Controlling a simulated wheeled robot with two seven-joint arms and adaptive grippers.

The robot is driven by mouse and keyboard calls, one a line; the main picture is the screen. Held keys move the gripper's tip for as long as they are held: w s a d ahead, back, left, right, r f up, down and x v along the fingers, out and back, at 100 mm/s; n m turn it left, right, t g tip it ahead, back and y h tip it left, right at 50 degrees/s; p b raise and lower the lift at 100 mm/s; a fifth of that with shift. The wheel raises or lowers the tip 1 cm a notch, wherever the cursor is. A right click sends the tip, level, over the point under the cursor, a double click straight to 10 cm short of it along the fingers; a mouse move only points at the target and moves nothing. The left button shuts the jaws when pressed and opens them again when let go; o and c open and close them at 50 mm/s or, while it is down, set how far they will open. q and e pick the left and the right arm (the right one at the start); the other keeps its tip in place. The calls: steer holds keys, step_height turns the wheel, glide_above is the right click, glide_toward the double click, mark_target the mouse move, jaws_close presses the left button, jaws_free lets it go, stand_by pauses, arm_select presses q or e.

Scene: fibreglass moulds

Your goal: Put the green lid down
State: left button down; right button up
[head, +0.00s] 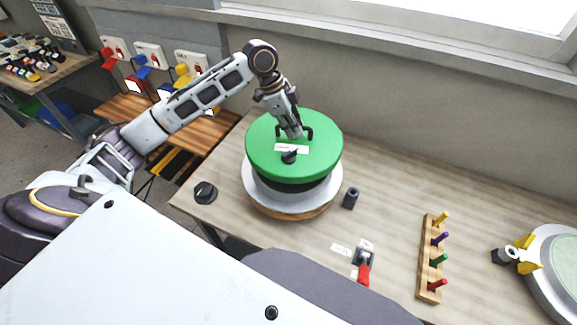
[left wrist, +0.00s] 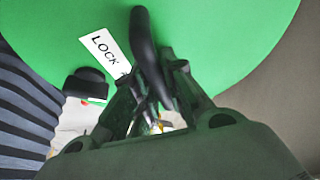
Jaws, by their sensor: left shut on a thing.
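The round green lid (head: 320,150) shows at the middle of the head view, over a dark drum-like body on a white round flange (head: 252,188). I cannot tell whether the lid touches the body. My left gripper (head: 295,132) is shut on the lid's black handle (head: 308,131) from above. In the left wrist view the handle (left wrist: 150,55) stands between the fingers (left wrist: 152,95), with the green lid (left wrist: 225,40) around it. A white label reading LOCK (left wrist: 104,48) and a black knob (left wrist: 85,84) are on the lid. My right gripper is not in view.
On the wooden table (head: 390,200) are a black knob (head: 205,192), a dark cylinder (head: 350,198), a red-handled tool (head: 363,266) and a wooden rack (head: 427,262) with coloured pegs. A round pale mould (head: 560,270) stands at the right. The back right of the table is clear.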

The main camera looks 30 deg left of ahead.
mark_target(292, 144)
arm_select(q)
steer(key=shift+s+m, duration=0.25)
steer(key=shift+m, duration=0.35)
steer(key=shift+s+m+g, duration=0.15)
steer(key=shift+m+g, duration=0.35)
steer(key=shift+m, duration=0.4)
steer(key=shift+f, duration=3.15)
steer(key=shift+f+p, duration=0.45)
steer(key=shift+f, duration=1.45)
